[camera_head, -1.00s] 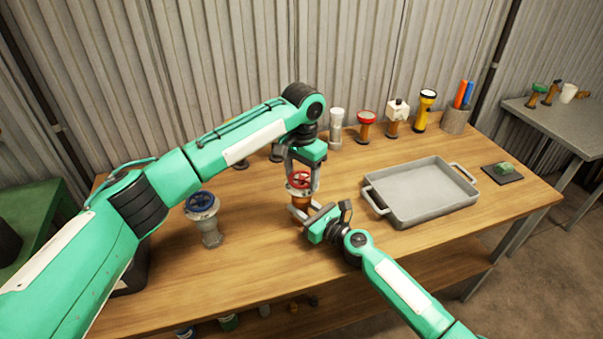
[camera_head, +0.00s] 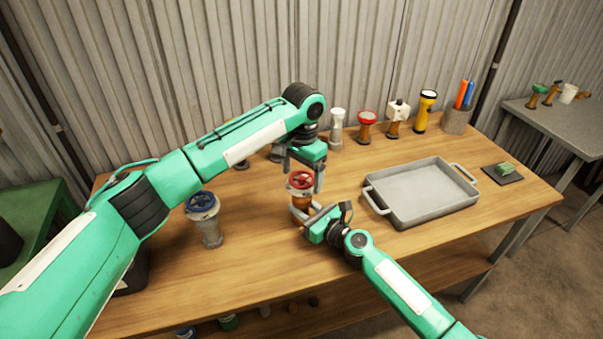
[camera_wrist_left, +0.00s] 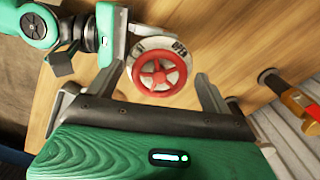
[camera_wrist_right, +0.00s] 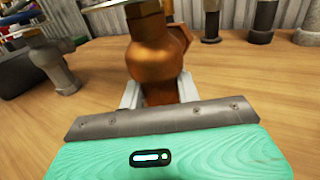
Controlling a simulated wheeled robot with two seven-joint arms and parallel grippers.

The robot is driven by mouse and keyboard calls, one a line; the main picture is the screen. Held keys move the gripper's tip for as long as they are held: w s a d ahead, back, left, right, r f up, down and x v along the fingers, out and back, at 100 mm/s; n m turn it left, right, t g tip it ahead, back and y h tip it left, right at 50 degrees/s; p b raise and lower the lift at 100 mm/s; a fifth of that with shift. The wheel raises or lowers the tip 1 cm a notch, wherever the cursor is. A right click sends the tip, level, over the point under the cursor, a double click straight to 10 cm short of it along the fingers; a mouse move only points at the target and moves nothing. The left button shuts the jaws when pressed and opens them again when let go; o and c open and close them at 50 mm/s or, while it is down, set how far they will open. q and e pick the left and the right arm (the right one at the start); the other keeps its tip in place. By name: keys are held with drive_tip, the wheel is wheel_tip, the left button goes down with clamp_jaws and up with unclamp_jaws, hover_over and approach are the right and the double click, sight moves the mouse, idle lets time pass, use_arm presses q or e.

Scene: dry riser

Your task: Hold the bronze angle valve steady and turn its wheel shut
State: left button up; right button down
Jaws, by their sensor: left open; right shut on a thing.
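The bronze angle valve (camera_head: 300,199) stands upright on the wooden table, its red wheel (camera_head: 300,180) on top. In the right wrist view its bronze body (camera_wrist_right: 155,62) stands between the fingers. My right gripper (camera_head: 306,214) is shut on the valve's body, low down. My left gripper (camera_head: 303,172) is open above the valve, its fingers pointing down. In the left wrist view the red wheel (camera_wrist_left: 159,72) lies between the spread fingers, clear of both, with a pale ring marked OPEN around it.
A grey tray (camera_head: 376,191) stands to the right. A blue-wheeled valve (camera_head: 204,219) stands to the left. A red-topped valve (camera_head: 366,126), a flashlight (camera_head: 424,110) and a pen cup (camera_head: 455,121) line the back. A dark pad (camera_head: 502,174) lies far right.

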sight(302, 178)
use_arm(q)
wheel_tip(302, 178, up, 12)
idle(0.5)
drive_tip(key=shift+d, duration=0.1)
use_arm(e)
drive_tip(key=c, duration=0.9)
unclamp_jaws()
drive_tip(key=shift+s+d, duration=0.1)
